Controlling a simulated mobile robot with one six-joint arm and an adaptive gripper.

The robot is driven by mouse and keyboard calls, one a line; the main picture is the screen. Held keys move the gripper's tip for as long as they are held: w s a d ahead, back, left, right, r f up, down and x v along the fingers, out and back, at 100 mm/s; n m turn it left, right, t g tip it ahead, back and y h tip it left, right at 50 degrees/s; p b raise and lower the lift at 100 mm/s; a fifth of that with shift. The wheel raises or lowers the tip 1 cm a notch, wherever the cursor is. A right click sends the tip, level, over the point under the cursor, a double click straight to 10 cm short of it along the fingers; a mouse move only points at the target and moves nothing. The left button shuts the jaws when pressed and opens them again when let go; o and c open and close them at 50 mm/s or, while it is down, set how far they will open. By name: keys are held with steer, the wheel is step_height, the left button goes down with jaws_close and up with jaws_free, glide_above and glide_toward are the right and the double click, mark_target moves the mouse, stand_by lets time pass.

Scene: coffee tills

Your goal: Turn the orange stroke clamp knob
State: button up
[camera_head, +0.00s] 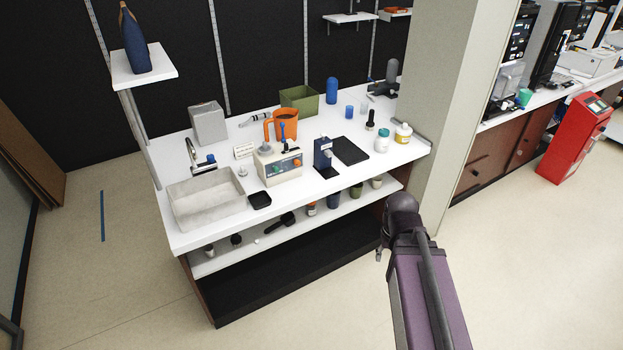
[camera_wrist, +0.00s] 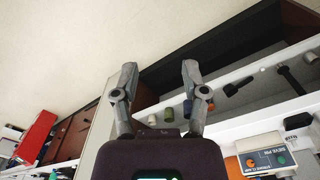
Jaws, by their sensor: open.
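A cream boxy device (camera_head: 284,174) with a blue-grey front panel stands on the white counter, beside the sink. A small orange knob (camera_head: 297,162) is on its panel, with a green knob (camera_head: 270,170) to its left.
A sink (camera_head: 207,198) lies left of the device, and an orange jug (camera_head: 286,127) stands behind it. A blue press-like tool (camera_head: 323,155) and a black mat (camera_head: 350,150) are to its right. Several small items line the lower shelf (camera_head: 215,263). A beige pillar (camera_head: 450,100) stands at the counter's right end.

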steer(key=w+d+f+n+t+h+b, duration=0.1)
steer(key=w+t+h+b, duration=0.15)
steer(key=w, duration=0.45)
steer(key=w+d+f+t+h+b, duration=0.1)
steer(key=w+d+f+t+b, duration=0.15)
steer(key=w, duration=0.45)
steer(key=w+a+r+n+t+b, duration=0.2)
steer(key=w+n+t+b, duration=0.15)
steer(key=w, duration=0.25)
steer(key=w+a+r+n+t+b, duration=0.2)
steer(key=w+t+b, duration=0.15)
steer(key=w, duration=0.35)
steer(key=w+a+f+n+t+y+b, duration=0.1)
steer(key=w+a+n+y+b, duration=0.2)
steer(key=a+n+y, duration=0.4)
steer(key=w+a+f+n+t+y+b, duration=0.1)
steer(key=w+a+n+y+b, duration=0.2)
steer(key=a+n, duration=0.8)
steer(key=a+y+b, duration=0.2)
steer(key=a+y, duration=0.1)
steer(key=a, duration=0.1)
steer(key=shift+w+a+f+t+y, duration=0.15)
steer(key=shift+w+a+t+y, duration=0.05)
steer(key=shift+w+t+y, duration=0.2)
steer(key=shift+w, duration=0.15)
